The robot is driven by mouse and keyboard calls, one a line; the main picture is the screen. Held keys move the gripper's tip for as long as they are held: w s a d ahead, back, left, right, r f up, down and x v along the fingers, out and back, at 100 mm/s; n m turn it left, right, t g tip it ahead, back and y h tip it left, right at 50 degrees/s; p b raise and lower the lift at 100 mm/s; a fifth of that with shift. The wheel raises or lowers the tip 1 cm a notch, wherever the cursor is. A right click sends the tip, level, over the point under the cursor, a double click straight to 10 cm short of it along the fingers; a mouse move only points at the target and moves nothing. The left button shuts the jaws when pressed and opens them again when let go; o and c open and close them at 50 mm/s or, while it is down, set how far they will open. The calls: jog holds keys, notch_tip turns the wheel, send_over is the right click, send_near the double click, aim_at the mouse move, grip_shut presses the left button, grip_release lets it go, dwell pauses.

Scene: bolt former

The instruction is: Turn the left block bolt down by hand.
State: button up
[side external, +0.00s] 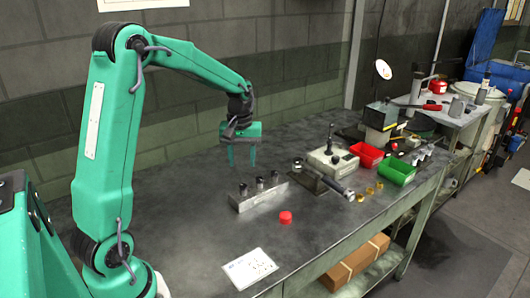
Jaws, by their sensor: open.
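A grey metal block (258,197) sits on the bench, with several dark bolts standing upright in its top. The left bolt (243,189) stands at the block's left end. How far it is screwed in is too small to tell. My gripper (242,160) points down above the block with its two green fingers apart. It is open and empty, and its fingertips look to be above the bolts, clear of them. Whether it is lined up with the left bolt cannot be told from this one view.
A red cap-like piece (285,217) and a white printed sheet (250,268) lie in front of the block. A pale control box (332,163), a red bin (366,155) and a green bin (397,171) stand to the right. The bench left of the block is clear.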

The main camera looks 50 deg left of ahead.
aim_at(243, 186)
jog(key=n, duration=1.2)
jog(key=shift+n, duration=0.3)
jog(key=n, duration=0.4)
jog(key=shift+f, duration=0.1)
jog(key=shift+f, duration=3.85)
grip_shut()
